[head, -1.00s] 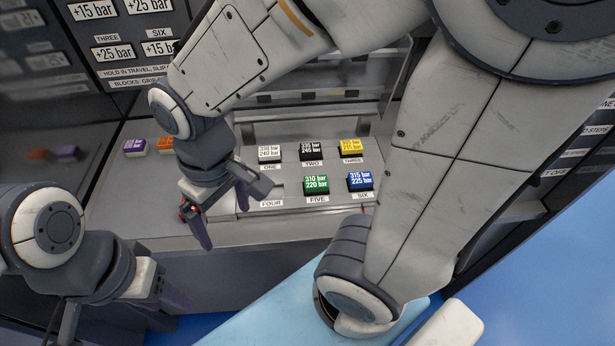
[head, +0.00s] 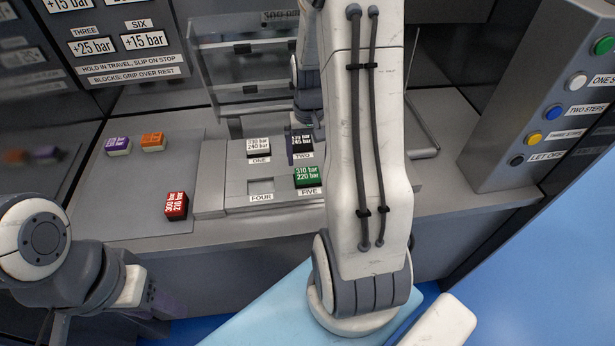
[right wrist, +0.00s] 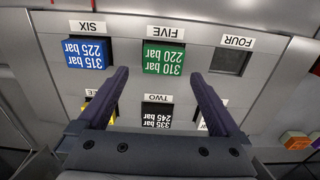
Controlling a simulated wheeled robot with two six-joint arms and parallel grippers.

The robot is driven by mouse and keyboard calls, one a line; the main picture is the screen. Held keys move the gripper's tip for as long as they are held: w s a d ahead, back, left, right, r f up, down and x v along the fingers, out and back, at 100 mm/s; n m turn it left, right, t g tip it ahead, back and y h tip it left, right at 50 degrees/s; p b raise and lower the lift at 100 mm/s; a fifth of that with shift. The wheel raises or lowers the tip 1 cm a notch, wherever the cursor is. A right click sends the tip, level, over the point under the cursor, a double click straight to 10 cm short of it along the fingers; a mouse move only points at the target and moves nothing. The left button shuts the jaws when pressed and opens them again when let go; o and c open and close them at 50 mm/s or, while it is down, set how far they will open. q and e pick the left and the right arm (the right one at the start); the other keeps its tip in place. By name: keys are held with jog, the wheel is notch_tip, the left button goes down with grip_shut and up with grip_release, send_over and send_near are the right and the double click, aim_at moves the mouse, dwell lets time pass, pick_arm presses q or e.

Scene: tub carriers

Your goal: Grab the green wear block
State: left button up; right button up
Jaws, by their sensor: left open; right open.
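The green wear block (head: 308,177), marked 310/220 bar, sits in the slot labelled FIVE, right of the empty slot FOUR (head: 262,187). It also shows upside down in the right wrist view (right wrist: 163,58). My right gripper (right wrist: 158,78) is open and empty, its fingertips on either side of and short of the green block in that view. In the head view my right arm hides most of this gripper. My left gripper (head: 158,308) is at the lower left, away from the blocks, and partly hidden.
A white block (head: 258,148) and a black block (head: 300,146) sit behind the green one. A blue block (right wrist: 87,53) sits beside it in SIX; a yellow block (right wrist: 98,107) is partly hidden. Red (head: 176,206), purple (head: 118,146) and orange (head: 153,142) blocks stand at left.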

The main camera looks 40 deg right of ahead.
aim_at(307, 173)
jog(key=f, duration=0.3)
jog(key=f+p, duration=0.1)
jog(key=f, duration=0.1)
jog(key=shift+a+f, duration=0.25)
jog(key=shift+f, duration=0.1)
jog(key=shift+c, duration=0.3)
jog(key=c, duration=1.3)
jog(key=shift+o, duration=0.2)
jog(key=shift+w+r, duration=0.1)
jog(key=shift+r, duration=0.05)
